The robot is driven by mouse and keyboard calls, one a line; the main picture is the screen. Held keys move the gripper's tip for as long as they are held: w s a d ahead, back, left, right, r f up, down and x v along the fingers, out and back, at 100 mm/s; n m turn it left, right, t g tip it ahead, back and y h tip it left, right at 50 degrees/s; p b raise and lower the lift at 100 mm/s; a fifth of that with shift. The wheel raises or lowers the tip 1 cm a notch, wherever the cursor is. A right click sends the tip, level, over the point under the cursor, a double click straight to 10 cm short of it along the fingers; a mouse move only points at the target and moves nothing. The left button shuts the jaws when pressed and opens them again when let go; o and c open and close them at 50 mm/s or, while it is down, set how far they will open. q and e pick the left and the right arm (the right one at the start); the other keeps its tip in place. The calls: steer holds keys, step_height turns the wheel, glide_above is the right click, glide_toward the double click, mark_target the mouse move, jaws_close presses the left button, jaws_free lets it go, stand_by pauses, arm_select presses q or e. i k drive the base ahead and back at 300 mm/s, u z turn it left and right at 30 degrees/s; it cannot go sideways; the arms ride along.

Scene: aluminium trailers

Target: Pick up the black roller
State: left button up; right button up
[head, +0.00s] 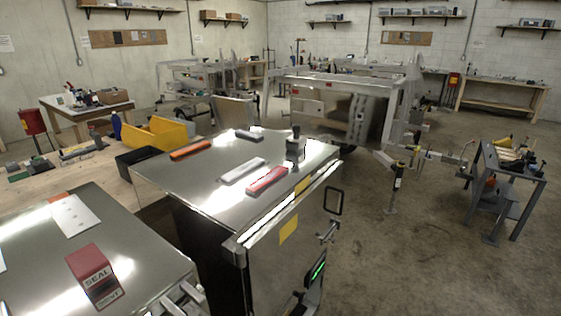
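On the shiny metal top of the middle cabinet (210,185), a small dark upright piece (295,146) with a narrow top stands near the far right corner. It may be the black roller, but it is too small to tell. A dark bar-shaped piece (249,135) lies to its left near the far edge; I cannot tell whether that is a roller either. Neither of my grippers can be made out in the head view.
An orange bar (190,150), a light grey bar (242,170) and a red bar (267,180) lie on the same top. A yellow bin (158,133) stands behind left. A red block (93,272) sits on the near-left metal top. Floor (400,260) is free to the right.

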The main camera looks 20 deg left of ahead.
mark_target(302, 140)
steer(key=z, duration=0.8)
steer(key=k, duration=1.05)
steer(key=z, duration=1.15)
steer(key=i, duration=2.65)
steer(key=u, duration=0.75)
steer(key=i, duration=1.55)
steer(key=u, duration=2.05)
steer(key=i, duration=0.95)
steer(key=u, duration=0.95)
steer(key=i, duration=0.4)
steer(key=z, duration=0.05)
